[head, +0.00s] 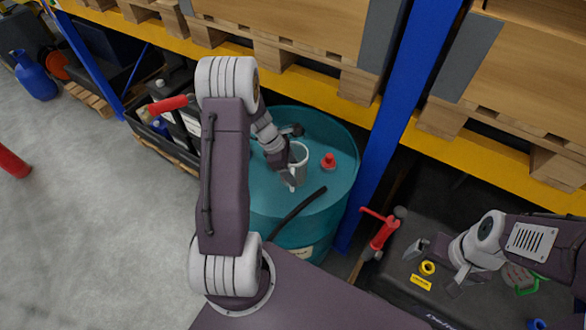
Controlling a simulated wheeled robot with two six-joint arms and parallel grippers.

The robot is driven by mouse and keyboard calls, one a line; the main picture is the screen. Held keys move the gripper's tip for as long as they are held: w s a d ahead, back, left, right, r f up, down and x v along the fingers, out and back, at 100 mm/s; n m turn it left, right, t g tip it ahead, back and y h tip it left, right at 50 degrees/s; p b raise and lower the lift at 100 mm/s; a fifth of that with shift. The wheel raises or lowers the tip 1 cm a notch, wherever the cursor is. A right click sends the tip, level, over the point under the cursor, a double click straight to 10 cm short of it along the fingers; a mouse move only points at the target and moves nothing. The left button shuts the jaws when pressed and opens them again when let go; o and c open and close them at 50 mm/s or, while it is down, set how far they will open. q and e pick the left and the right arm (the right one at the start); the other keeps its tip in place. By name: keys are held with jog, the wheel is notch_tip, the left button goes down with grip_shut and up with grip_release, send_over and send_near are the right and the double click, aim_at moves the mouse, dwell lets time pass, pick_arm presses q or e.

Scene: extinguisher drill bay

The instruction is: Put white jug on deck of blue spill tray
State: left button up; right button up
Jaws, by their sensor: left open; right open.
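A pale grey-white jug (301,156) stands on the round top of a teal drum (258,180). My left gripper (293,155) is open at the jug, with one finger at its far side and one at its near side. I cannot tell whether the fingers touch it. My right gripper (436,270) is open and empty over a black case at the lower right. I cannot make out a blue spill tray in this view.
A red cap (328,161) and a black bar (298,217) lie on the drum top. A blue rack post (385,130) and yellow beam (310,92) stand close behind. A red-handled tool (382,234) and yellow ring (427,267) are near my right gripper. Left floor is largely clear.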

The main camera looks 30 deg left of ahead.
pick_arm(q)
grip_shut()
jog(key=shift+r, duration=0.1)
